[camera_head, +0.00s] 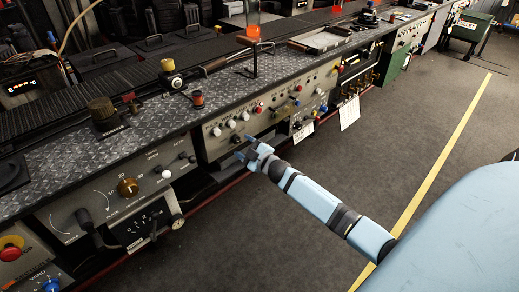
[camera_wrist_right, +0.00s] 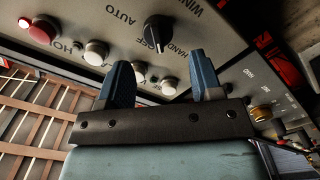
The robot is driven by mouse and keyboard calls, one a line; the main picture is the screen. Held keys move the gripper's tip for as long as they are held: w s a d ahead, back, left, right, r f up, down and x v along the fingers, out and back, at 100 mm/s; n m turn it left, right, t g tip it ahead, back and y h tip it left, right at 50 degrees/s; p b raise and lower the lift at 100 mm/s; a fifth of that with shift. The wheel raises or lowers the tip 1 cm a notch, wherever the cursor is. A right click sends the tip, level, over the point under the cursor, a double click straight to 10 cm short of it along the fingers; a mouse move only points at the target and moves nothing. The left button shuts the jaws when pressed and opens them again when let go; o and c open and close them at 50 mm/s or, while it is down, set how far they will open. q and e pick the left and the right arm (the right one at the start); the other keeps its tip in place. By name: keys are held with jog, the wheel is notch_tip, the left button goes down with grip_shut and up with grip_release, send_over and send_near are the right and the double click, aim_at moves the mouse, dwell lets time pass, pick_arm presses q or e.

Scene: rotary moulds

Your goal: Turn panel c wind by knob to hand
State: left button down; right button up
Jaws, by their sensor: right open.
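The wind knob (camera_wrist_right: 158,33) is black and sits on a grey panel (camera_wrist_right: 105,14) in the right wrist view. In the head view my right gripper (camera_head: 252,154) is in front of the lower left part of the grey panel (camera_head: 212,150). My left gripper is not in view.
A red button (camera_wrist_right: 38,31) and several white buttons (camera_wrist_right: 96,52) are on the same panel. A brass knob (camera_wrist_right: 261,112) is on a neighbouring panel. The patterned bench top (camera_head: 225,95) runs above the panels. The grey floor (camera_head: 400,125) before the bench is clear.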

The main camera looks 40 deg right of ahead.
jog(key=s, duration=0.9)
jog(key=shift+s+d+p, duration=0.2)
jog(key=shift+d+p, duration=0.15)
jog(key=shift+p, duration=0.1)
